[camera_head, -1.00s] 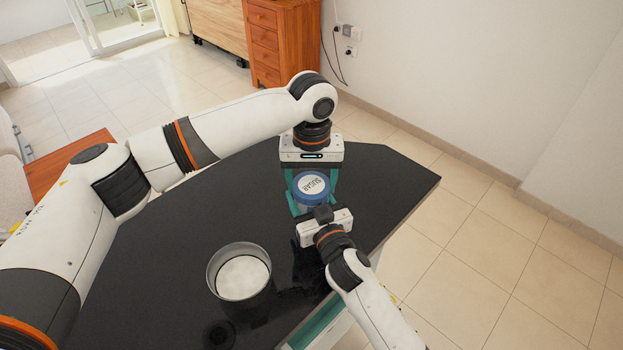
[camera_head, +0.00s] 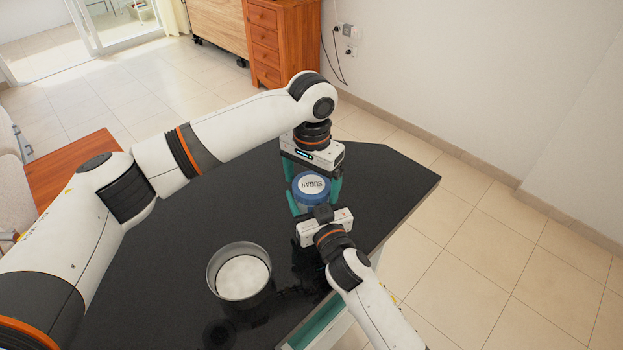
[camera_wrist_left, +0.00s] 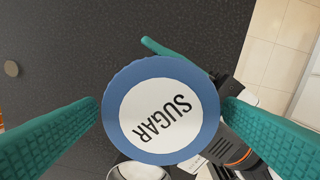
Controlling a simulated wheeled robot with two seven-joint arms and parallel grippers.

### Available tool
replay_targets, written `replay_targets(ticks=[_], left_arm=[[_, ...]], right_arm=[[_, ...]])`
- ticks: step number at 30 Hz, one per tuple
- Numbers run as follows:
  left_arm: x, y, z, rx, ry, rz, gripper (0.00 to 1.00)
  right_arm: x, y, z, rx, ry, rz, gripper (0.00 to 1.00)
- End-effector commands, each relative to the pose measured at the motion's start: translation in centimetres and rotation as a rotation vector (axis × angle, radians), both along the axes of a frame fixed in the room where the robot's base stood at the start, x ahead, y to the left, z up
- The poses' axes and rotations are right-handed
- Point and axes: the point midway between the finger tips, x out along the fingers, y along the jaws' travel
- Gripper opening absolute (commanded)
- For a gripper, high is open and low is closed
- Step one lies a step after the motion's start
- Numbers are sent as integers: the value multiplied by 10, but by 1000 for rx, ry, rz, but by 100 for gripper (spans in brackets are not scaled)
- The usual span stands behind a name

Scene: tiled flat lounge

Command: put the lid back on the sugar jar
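The blue lid (camera_head: 311,187), with a round white SUGAR label, is in mid table in the head view. It also fills the middle of the left wrist view (camera_wrist_left: 160,108). My left gripper (camera_head: 314,176) comes down over it, and its teal fingers press close on both sides of its rim. My right gripper (camera_head: 311,206) reaches in from the front, its teal fingers lower than the lid; one shows behind the lid in the left wrist view.
A metal pot (camera_head: 213,271) with white contents stands open on the black tabletop (camera_head: 160,260), left of my right gripper. The tabletop's right edge (camera_head: 408,215) is close to the right gripper. The table's left part is mostly clear under my left arm.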

Motion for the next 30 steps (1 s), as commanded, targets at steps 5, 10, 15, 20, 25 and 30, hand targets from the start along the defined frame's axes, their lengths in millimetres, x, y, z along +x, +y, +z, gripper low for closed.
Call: replay_targets(ticks=[5, 10, 15, 20, 25, 30], left_arm=[[0, 0, 0, 0, 0, 1, 90], [0, 0, 5, -1, -2, 1, 90], [0, -1, 26, -2, -3, 1, 90], [0, 0, 44, -1, -2, 1, 90], [0, 0, 45, 0, 0, 1, 90], [0, 0, 50, 0, -2, 20, 87]], right_arm=[[0, 0, 1, 1, -3, 1, 0], [0, 0, 1, 1, -3, 1, 0], [0, 0, 1, 1, -3, 1, 0], [0, 0, 1, 1, -3, 1, 0], [0, 0, 1, 1, -3, 1, 0], [0, 0, 2, 1, -3, 1, 0]])
